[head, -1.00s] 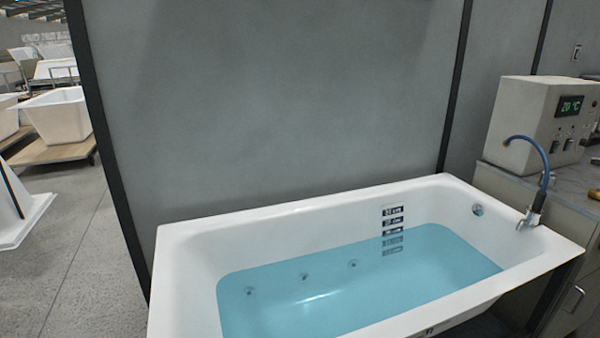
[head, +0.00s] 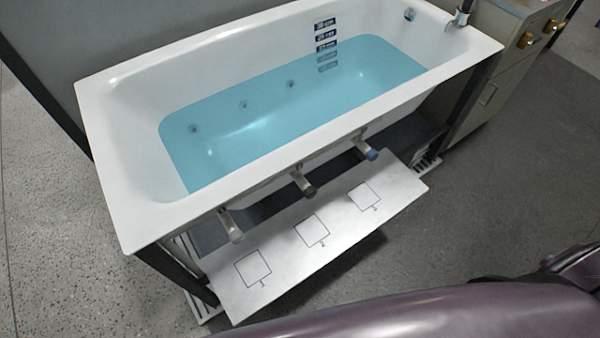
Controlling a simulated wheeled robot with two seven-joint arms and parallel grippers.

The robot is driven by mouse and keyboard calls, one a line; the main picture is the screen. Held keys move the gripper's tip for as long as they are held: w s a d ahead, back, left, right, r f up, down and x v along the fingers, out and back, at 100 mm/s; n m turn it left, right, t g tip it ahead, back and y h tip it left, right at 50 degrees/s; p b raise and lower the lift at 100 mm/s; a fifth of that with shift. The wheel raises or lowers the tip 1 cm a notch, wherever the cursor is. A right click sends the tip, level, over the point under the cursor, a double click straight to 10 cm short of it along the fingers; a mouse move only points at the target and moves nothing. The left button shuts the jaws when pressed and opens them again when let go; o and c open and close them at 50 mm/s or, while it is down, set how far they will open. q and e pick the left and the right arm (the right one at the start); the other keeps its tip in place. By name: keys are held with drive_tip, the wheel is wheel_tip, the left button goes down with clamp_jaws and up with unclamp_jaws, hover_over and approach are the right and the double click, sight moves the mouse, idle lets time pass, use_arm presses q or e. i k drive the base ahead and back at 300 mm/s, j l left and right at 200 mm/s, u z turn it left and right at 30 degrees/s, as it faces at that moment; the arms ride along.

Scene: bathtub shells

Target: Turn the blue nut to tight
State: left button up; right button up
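A small blue nut (head: 372,154) sits at the end of the rightmost of three short pipe stubs under the front edge of the bathtub (head: 115,205). The middle stub (head: 308,190) has a dark brownish end. The left stub (head: 235,235) has a pale grey end. How tight the blue nut is cannot be seen. Neither of my grippers is in view, and nothing touches the nut.
A white panel (head: 335,252) with several outlined squares lies below the stubs. The tub holds blue water (head: 270,125). A cabinet (head: 500,90) with brass fittings stands at the right. Grey floor in front is open. A purple part of me fills the bottom right.

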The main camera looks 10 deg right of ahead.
sight(372, 155)
drive_tip(key=l+z, duration=0.4)
drive_tip(key=i+l+z, duration=0.15)
drive_tip(key=z, duration=0.3)
drive_tip(key=k+l+u, duration=0.2)
drive_tip(key=u, duration=0.15)
drive_tip(key=k+l+u, duration=0.2)
drive_tip(key=u, duration=0.15)
